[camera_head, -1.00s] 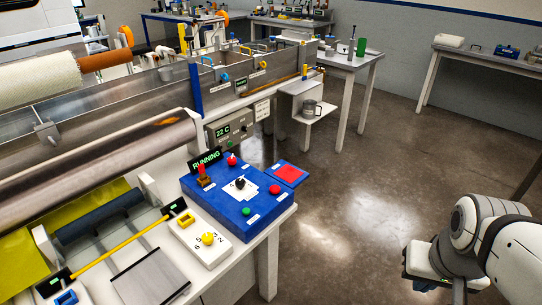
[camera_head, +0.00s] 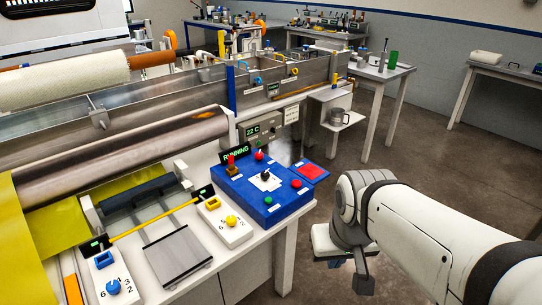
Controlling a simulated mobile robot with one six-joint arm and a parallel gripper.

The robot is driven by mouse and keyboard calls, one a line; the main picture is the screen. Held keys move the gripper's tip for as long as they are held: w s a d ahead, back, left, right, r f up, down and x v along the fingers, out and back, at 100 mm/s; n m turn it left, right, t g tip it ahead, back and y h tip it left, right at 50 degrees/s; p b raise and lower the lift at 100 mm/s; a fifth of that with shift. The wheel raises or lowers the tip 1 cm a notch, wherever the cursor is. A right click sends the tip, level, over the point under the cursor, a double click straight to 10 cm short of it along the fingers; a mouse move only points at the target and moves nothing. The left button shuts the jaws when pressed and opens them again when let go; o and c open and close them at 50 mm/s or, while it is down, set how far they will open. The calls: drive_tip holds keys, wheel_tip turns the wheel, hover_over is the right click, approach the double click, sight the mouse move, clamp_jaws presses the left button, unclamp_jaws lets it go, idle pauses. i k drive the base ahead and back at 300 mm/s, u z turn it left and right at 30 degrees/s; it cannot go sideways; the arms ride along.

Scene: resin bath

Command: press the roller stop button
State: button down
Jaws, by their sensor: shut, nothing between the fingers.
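A blue control panel (camera_head: 243,191) sits on the white bench and carries a green-lettered RUNNING display (camera_head: 236,155). On it are a red button (camera_head: 297,184), a red knob (camera_head: 259,155), a green button (camera_head: 268,200), a black dial (camera_head: 265,175) and a red lever (camera_head: 231,164). A red square pad (camera_head: 310,171) lies on a blue plate beside the panel. The labels are too small to read, so I cannot tell which is the roller stop. My gripper (camera_head: 363,282) is shut and empty, to the right of the panel and apart from it, past the bench edge.
A long metal roller (camera_head: 130,165) and a metal bath trough stand at the left and back. A white box with a yellow knob (camera_head: 231,220) and a grey plate (camera_head: 177,256) lie in front. A small shelf holds a metal mug (camera_head: 337,117). Floor at the right is clear.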

sight(296, 184)
drive_tip(key=z, duration=0.05)
drive_tip(key=i, duration=1)
drive_tip(key=u, duration=0.05)
